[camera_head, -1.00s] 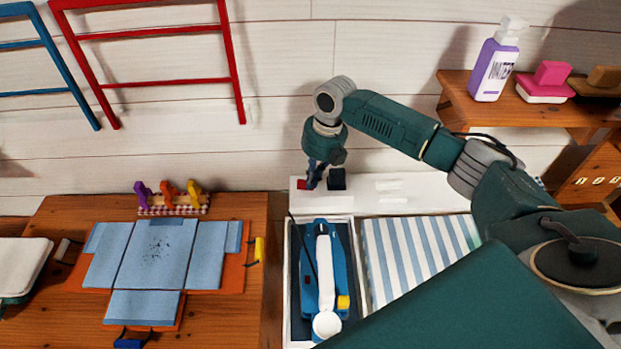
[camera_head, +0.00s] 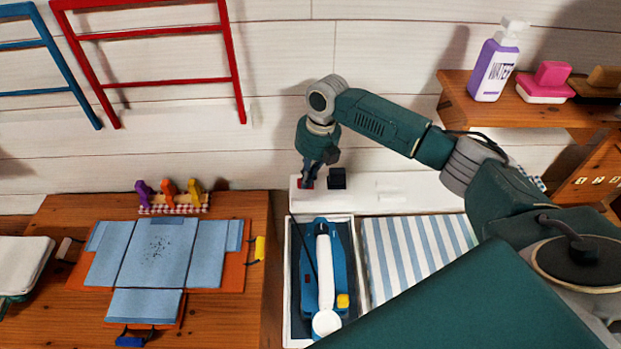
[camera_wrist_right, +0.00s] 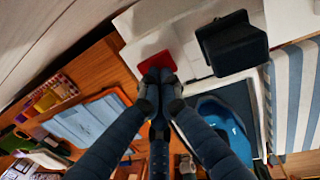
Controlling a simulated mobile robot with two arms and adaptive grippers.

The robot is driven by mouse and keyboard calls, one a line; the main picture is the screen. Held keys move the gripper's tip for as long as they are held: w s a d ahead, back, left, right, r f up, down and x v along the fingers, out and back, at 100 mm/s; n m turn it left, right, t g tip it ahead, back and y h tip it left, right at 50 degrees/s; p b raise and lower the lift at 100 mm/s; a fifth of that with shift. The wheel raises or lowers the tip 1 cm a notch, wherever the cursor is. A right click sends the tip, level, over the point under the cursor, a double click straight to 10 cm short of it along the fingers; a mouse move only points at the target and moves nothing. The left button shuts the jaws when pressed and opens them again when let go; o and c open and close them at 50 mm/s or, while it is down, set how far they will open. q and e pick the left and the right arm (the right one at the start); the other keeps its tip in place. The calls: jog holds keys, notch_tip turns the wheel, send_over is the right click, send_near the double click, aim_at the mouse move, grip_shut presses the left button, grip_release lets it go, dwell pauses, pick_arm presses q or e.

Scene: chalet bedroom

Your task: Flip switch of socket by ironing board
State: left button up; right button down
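The red switch (camera_head: 306,184) of the socket sits on a white strip (camera_head: 400,190) along the wall, behind the ironing board (camera_head: 420,250) with its blue and white striped cover. A black plug (camera_head: 337,178) stands just right of the switch. My right gripper (camera_head: 308,180) points down at the switch. In the right wrist view the fingertips (camera_wrist_right: 158,76) are together at the near edge of the red switch (camera_wrist_right: 155,50), and the black plug (camera_wrist_right: 232,42) is at the right. Nothing shows between the fingers. Whether they touch the switch is hard to tell. My left gripper is not in view.
A blue and white iron (camera_head: 325,275) lies in a tray (camera_head: 290,320) in front of the socket, with a dark cord beside it. A shelf (camera_head: 460,100) holds a purple bottle (camera_head: 495,68).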

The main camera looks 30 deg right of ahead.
notch_tip(320, 180, up, 12)
jog(key=d, duration=0.2)
jog(key=shift+s+f, duration=0.15)
jog(key=shift+s, duration=0.3)
